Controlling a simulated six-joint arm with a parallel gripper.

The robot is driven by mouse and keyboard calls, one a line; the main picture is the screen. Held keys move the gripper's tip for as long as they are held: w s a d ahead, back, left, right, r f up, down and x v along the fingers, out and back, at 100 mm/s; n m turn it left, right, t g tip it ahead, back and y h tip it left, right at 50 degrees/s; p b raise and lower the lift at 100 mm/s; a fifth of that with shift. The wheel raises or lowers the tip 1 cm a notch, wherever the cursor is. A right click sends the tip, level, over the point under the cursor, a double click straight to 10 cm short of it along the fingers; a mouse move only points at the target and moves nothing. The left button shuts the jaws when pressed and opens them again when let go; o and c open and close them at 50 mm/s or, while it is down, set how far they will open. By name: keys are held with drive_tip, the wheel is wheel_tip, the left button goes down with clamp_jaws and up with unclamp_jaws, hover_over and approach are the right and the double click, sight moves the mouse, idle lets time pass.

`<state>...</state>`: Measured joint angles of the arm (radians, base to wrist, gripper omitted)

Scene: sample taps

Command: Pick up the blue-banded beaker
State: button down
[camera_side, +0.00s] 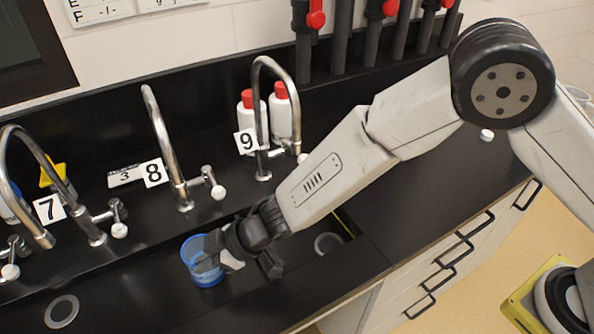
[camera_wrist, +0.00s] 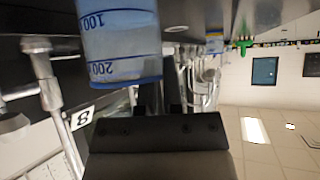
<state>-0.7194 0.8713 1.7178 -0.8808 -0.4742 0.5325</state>
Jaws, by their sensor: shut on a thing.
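The blue-banded beaker (camera_side: 200,262) is a clear blue cup at the front of the black bench, below the tap labelled 8. In the wrist view the beaker (camera_wrist: 120,45) appears upside down, with blue bands and the marks 100 and 200. My gripper (camera_side: 222,250) reaches in from the right and is shut on the beaker's right side. In the wrist view a dark part of my gripper (camera_wrist: 160,132) fills the lower middle. The fingers partly hide the beaker in the side view. I cannot tell whether its base touches the surface below.
Curved metal taps labelled 7 (camera_side: 48,208), 8 (camera_side: 154,172) and 9 (camera_side: 246,141) stand behind the beaker. Two red-capped white bottles (camera_side: 280,112) stand by tap 9. A yellow-topped item (camera_side: 53,172) is at left. A round drain (camera_side: 62,311) lies at front left.

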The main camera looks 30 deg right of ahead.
drive_tip(key=shift+r, duration=0.35)
drive_tip(key=s+d+r, duration=0.9)
drive_tip(key=s+r, duration=0.1)
drive_tip(key=r, duration=0.2)
drive_tip(key=shift+s, duration=0.25)
idle(1.4)
drive_tip(key=shift+s+r, duration=0.1)
drive_tip(key=shift+r, duration=0.05)
idle(0.7)
